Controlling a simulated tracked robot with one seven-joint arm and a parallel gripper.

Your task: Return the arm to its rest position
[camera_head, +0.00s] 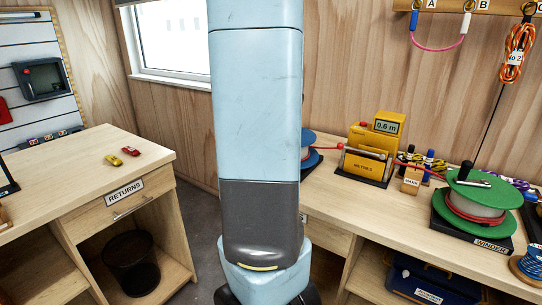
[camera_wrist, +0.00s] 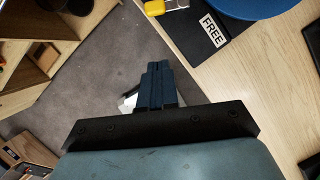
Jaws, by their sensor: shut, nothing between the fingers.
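My arm stands as a tall pale blue and dark grey column in the middle of the head view, and my gripper is hidden there. In the wrist view my gripper (camera_wrist: 160,70) shows at the centre, its dark fingers together with nothing between them. Below the fingers in that view lies grey floor, with a pale wooden bench edge to the right. The gripper touches nothing that I can see.
The right bench (camera_head: 345,205) holds a yellow meter (camera_head: 368,150) and a green winder reel (camera_head: 477,200). A black bin (camera_head: 137,265) sits under the returns bench. A FREE label (camera_wrist: 213,30) lies near my gripper.

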